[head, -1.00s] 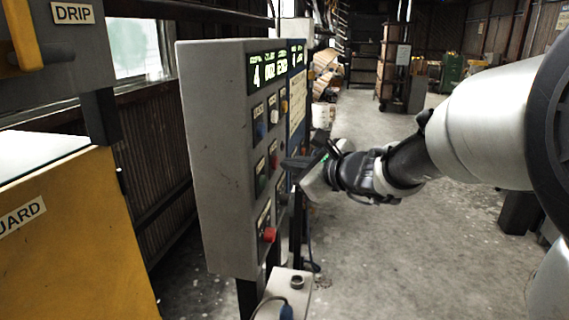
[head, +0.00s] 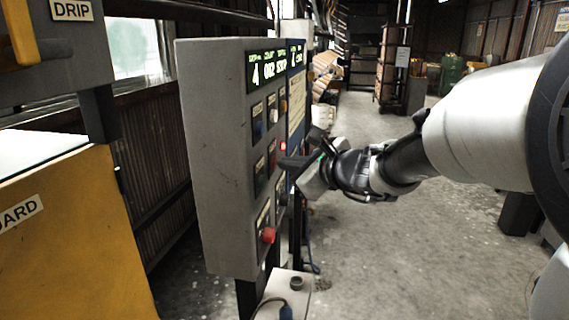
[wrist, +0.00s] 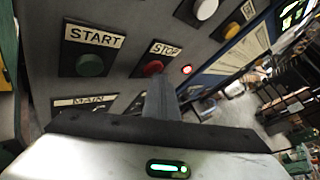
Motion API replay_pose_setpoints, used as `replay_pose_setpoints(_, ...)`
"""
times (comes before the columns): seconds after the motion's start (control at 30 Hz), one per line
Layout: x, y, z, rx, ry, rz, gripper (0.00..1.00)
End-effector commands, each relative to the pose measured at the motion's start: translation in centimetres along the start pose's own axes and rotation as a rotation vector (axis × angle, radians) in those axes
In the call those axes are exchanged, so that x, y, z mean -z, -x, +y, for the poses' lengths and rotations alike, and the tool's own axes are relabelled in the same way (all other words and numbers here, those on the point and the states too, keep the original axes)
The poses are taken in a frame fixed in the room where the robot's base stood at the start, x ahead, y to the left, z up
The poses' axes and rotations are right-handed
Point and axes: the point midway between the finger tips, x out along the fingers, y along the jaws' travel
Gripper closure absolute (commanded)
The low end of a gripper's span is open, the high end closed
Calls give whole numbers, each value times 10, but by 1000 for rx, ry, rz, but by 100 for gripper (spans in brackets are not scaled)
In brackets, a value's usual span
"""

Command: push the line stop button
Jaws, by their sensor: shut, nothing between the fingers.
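The red STOP button (wrist: 154,68) sits on the grey control panel (head: 215,150) under its STOP label (wrist: 165,48). My gripper (wrist: 162,98) is shut and empty, with its fingers pointing at the panel just below the button in the wrist view. In the head view my gripper (head: 281,162) reaches the panel face from the right, and its tips hide part of the button area. I cannot tell whether the tips touch the button. A small red lamp (wrist: 187,69) glows to the right of the button.
The green START button (wrist: 90,65) is left of STOP. A white button (wrist: 205,8) and a MAIN label (wrist: 88,102) are nearby. A red knob (head: 268,235) juts out low on the panel.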

Motion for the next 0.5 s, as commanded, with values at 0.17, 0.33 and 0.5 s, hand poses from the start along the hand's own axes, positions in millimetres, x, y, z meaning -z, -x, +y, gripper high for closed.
replay_pose_setpoints(0.17,2,4,-2,-2,1,-2,100)
replay_pose_setpoints(0.33,2,4,-2,-1,0,-1,100)
replay_pose_setpoints(0.5,6,10,-8,3,-1,1,100)
